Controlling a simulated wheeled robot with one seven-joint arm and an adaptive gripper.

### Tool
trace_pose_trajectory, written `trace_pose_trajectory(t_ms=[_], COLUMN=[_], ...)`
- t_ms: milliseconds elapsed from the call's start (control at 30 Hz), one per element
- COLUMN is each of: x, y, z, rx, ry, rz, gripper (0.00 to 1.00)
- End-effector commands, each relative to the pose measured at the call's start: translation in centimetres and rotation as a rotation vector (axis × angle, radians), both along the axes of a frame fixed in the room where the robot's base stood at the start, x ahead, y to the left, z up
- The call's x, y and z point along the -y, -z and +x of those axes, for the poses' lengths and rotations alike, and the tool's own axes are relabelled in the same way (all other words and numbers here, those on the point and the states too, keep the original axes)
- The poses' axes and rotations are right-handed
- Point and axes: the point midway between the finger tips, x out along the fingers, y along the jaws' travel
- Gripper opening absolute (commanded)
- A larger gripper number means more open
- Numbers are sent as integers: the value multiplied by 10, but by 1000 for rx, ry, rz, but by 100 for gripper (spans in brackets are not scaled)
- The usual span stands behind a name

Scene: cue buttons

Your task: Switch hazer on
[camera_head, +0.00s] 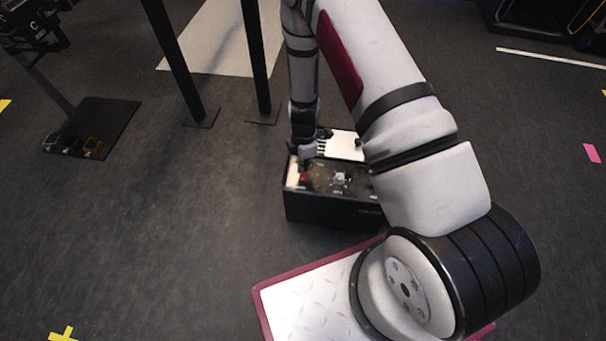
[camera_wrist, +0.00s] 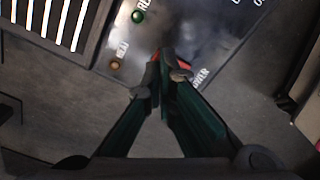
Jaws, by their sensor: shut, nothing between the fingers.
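The hazer is a black box (camera_head: 330,208) on the floor in the head view, with a dark control panel (camera_wrist: 195,30) on top. In the wrist view a red switch (camera_wrist: 184,63) shows partly behind my fingertips, beside a partly hidden label that seems to read POWER. A green lamp (camera_wrist: 138,16) and a dull amber lamp (camera_wrist: 117,64), labelled HEAT, sit on the panel. My gripper (camera_wrist: 166,72) is shut and empty, its tips over the red switch. I cannot tell whether they touch it or which way the switch is set. In the head view my gripper (camera_head: 305,153) is at the box's left end.
Two black stand posts (camera_head: 258,60) rise behind the box. A stand with a black base plate (camera_head: 105,118) is at the left. Dark cases (camera_head: 545,20) are at the back right. The floor left of the box is clear.

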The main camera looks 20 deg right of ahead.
Motion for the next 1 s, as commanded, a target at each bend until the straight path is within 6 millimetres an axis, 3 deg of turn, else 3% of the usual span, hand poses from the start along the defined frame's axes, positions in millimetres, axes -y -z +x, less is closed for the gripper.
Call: trace_pose_trajectory(t_ms=[1000], x=[0], y=[14], z=[0], rx=[0], ry=[0], rz=[0], gripper=[0])
